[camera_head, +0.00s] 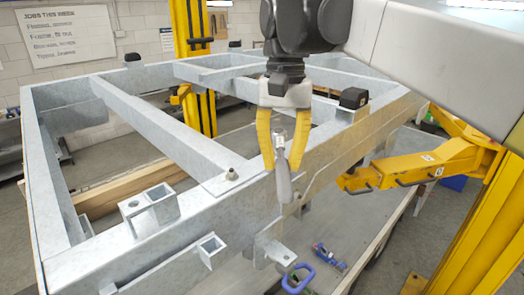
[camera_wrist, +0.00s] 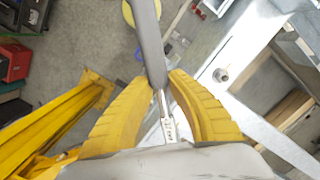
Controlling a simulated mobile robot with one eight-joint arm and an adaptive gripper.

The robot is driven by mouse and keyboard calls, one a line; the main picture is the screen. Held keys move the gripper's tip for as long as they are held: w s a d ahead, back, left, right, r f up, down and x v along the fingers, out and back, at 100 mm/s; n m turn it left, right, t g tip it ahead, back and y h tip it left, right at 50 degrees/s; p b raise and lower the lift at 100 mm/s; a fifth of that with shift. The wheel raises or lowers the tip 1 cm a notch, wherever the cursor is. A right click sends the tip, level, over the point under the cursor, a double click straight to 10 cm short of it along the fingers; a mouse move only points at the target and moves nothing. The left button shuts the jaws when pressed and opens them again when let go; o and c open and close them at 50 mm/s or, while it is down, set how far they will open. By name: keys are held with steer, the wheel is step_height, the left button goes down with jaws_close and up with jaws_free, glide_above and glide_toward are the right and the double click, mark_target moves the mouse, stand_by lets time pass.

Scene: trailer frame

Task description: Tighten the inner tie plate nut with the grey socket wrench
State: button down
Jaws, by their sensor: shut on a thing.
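My gripper (camera_head: 282,165), with yellow fingers, is shut on the grey socket wrench (camera_head: 284,186). The wrench's thick grey end hangs below the fingertips, in front of the trailer frame's near beam. In the wrist view, my gripper (camera_wrist: 160,84) holds the wrench by its bright metal part, and the grey length of the wrench (camera_wrist: 149,45) reaches away past the fingertips. A nut (camera_head: 232,174) stands on a small tie plate (camera_head: 216,187) at the inner beam's near end, left of the wrench and apart from it. The same nut shows in the wrist view (camera_wrist: 221,75).
The grey trailer frame (camera_head: 150,130) fills the middle. A yellow lift arm (camera_head: 425,168) and yellow posts stand close by. A box-tube bracket (camera_head: 162,203) stands on the near beam. A blue shackle (camera_head: 297,279) lies below the frame. Open air lies above the near beam.

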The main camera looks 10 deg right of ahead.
steer(key=shift+r, duration=0.1)
steer(key=shift+r+p, duration=0.3)
steer(key=shift+r, duration=0.05)
stand_by(0.5)
steer(key=shift+s+r+p, duration=0.1)
steer(key=shift+r+p, duration=0.25)
steer(key=shift+r, duration=0.05)
steer(key=shift+r, duration=0.25)
stand_by(0.3)
